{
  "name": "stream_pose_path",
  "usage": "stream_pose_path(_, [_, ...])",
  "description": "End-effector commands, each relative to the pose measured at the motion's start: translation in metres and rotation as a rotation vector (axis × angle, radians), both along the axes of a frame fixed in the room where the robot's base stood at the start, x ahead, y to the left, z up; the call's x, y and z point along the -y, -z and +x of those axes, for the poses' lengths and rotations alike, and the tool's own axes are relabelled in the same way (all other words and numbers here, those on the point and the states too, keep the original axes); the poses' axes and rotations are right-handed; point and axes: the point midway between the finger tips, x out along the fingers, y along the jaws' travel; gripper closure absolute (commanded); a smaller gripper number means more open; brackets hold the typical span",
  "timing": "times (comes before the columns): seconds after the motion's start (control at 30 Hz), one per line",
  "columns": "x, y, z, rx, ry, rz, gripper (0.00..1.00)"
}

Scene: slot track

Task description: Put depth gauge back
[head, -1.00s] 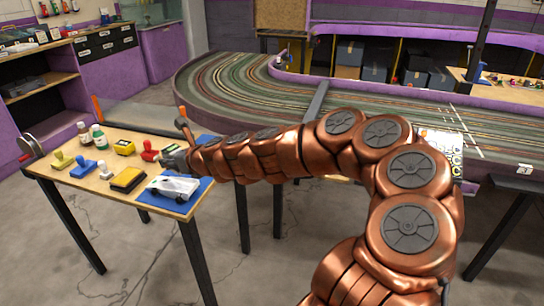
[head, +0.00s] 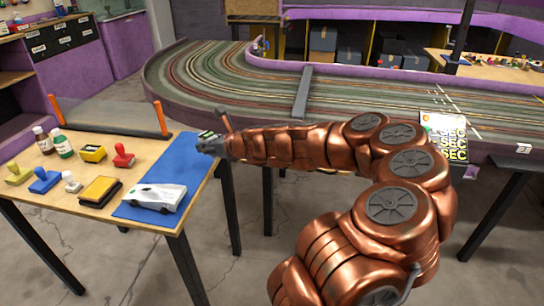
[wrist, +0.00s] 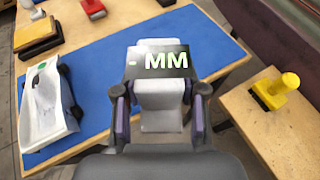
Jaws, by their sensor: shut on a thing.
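My gripper (wrist: 160,105) is shut on the depth gauge (wrist: 158,65), a pale grey body with a dark display reading "MM" in green. In the head view my gripper (head: 208,145) is over the far right part of the blue mat (head: 188,150), and only a small part of the gauge (head: 207,135) shows. The gauge appears above the mat; its lower end is hidden. A white model car (head: 157,196) sits on the mat's near part, apart from the gauge, and shows at left in the wrist view (wrist: 45,105).
Left of the mat on the wooden table (head: 60,220) are a red stamp (head: 123,155), a yellow-black pad (head: 100,191), bottles and several stamps. In the wrist view a yellow stamp (wrist: 275,88) stands on a separate wooden surface at right. The slot track (head: 230,75) lies behind.

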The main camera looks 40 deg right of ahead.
Motion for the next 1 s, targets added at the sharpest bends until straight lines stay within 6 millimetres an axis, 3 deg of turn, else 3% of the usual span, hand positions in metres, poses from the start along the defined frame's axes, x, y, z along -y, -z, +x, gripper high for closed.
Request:
stream_pose_path(0.03, [0.024,0.011,-0.009,-0.001,0.030,-0.001,1.00])
stream_pose_path(0.2, [0.086,0.027,-0.041,-0.001,0.092,-0.003,1.00])
stream_pose_path(0.6, [0.209,0.053,-0.133,-0.002,0.232,-0.003,1.00])
stream_pose_path(0.8, [0.242,0.055,-0.167,0.000,0.276,-0.004,1.00])
stream_pose_path(1.0, [0.253,0.056,-0.178,0.000,0.292,-0.003,1.00])
